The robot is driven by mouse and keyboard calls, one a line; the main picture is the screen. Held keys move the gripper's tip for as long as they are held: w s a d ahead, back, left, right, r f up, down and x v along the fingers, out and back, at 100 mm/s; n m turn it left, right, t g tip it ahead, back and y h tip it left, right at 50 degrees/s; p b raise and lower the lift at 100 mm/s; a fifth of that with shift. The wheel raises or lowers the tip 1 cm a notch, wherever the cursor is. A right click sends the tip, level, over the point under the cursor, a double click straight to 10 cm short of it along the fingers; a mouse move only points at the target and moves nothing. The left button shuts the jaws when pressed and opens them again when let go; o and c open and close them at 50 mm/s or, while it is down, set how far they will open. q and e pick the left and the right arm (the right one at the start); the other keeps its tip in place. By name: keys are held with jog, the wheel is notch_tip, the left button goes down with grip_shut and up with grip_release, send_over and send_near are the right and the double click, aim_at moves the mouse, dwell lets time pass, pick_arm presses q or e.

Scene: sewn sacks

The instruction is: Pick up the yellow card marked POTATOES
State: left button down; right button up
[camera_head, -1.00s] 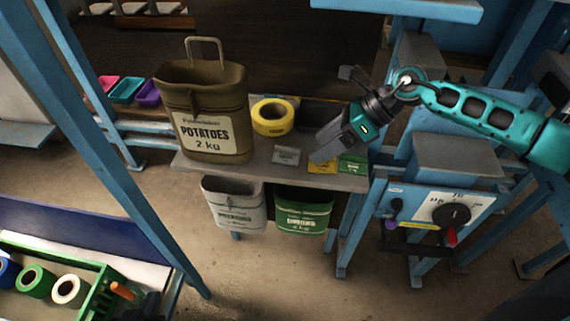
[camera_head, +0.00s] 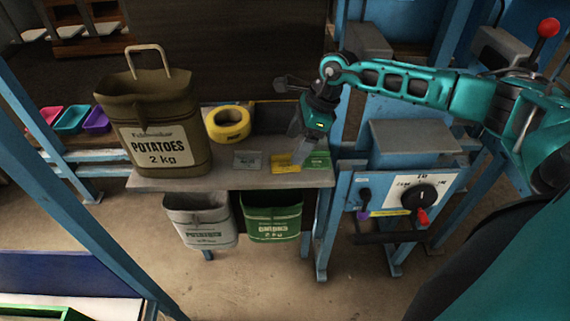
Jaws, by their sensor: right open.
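The yellow card (camera_head: 282,165) lies flat near the front edge of the grey shelf (camera_head: 210,182), between a grey card (camera_head: 248,160) and a green card (camera_head: 318,160). Its print is too small to read. My right gripper (camera_head: 298,158) points down over the gap between the yellow and green cards. It is open and empty. Its fingers overlap the cards in the picture, and I cannot tell how high above them they are. My left gripper is out of view.
A brown sack marked POTATOES 2 kg (camera_head: 155,125) stands left on the shelf. A yellow tape roll (camera_head: 228,124) lies behind the cards. A white sack (camera_head: 199,220) and a green sack (camera_head: 272,218) hang below the edge. A machine with a dial (camera_head: 412,195) stands right.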

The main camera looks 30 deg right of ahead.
aim_at(284, 164)
jog(key=b+x, duration=0.2)
jog(key=x, duration=0.3)
jog(key=shift+s+a+r+b, duration=0.1)
jog(key=shift+s+a+b, duration=0.1)
jog(key=shift+b, duration=0.1)
jog(key=shift+r, duration=0.1)
jog(key=shift+c, duration=0.3)
jog(key=shift+d, duration=0.1)
jog(key=c, duration=1)
